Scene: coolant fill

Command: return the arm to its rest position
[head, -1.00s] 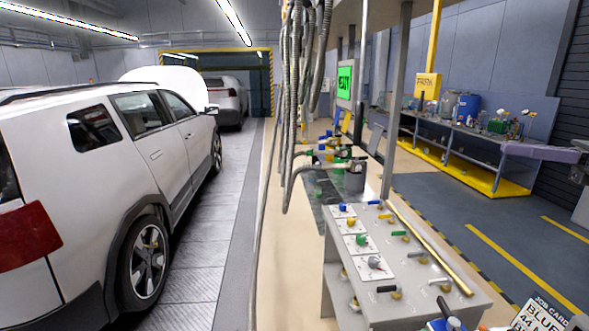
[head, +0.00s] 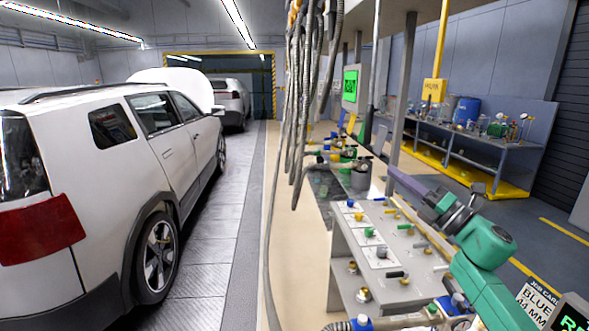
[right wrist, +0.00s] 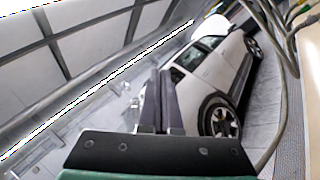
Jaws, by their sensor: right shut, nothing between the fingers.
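My right arm, green with grey wrist parts, comes in from the lower right of the head view. My left gripper is not in view.
A white car (head: 120,160) stands on the left, also in the right wrist view (right wrist: 215,65). Hoses (head: 300,90) hang at the centre. A workbench (head: 470,140) stands at the back right. A job card (head: 537,300) is at the lower right.

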